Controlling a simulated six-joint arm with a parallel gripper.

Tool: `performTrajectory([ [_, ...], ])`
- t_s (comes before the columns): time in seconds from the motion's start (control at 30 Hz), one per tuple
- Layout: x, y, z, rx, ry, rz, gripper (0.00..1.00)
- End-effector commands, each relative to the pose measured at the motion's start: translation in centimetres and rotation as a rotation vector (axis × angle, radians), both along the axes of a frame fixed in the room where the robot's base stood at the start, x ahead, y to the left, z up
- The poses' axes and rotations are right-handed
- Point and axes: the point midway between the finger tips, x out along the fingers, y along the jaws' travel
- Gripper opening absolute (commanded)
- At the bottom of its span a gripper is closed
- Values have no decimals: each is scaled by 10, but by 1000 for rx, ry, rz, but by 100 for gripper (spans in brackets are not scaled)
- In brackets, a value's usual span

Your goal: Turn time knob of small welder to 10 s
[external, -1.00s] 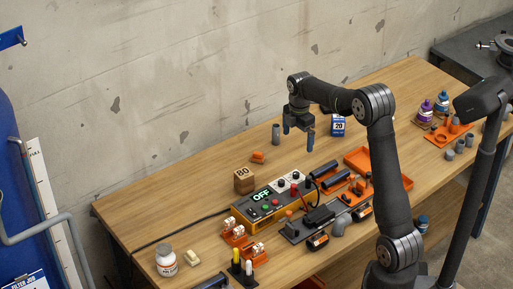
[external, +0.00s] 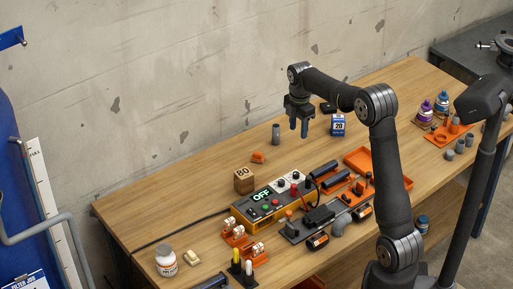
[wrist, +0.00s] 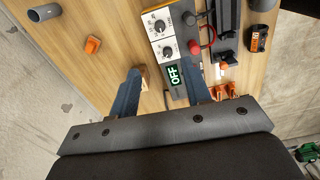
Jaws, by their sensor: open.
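The small welder (external: 270,203) is an orange and dark box on the bench with a lit display reading OFF (external: 261,195). Two black knobs sit on its white dial plates; in the wrist view one is the upper knob (wrist: 160,26) and the other the lower knob (wrist: 167,51). Which of them is the time knob I cannot tell, as the lettering is too small. My gripper (external: 299,128) hangs above the back of the bench, well above and apart from the welder. Its blue fingers (wrist: 162,92) are spread, with nothing between them.
A wooden block marked 80 (external: 243,181) stands beside the welder. A grey pipe piece (external: 276,133) and an orange part (external: 258,157) lie behind it. Black cylinders and an orange tray (external: 370,158) lie to the right. The bench's back left is clear.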

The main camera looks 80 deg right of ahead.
Motion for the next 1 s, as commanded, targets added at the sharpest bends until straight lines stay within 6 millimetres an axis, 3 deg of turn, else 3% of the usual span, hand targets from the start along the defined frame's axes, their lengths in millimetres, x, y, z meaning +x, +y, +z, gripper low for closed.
performTrajectory([
  [0.53,-1,0,-13,0,0,-935,44],
  [0.77,-1,0,-18,0,1,-1073,44],
  [1.0,-2,1,-50,2,4,-1076,44],
])
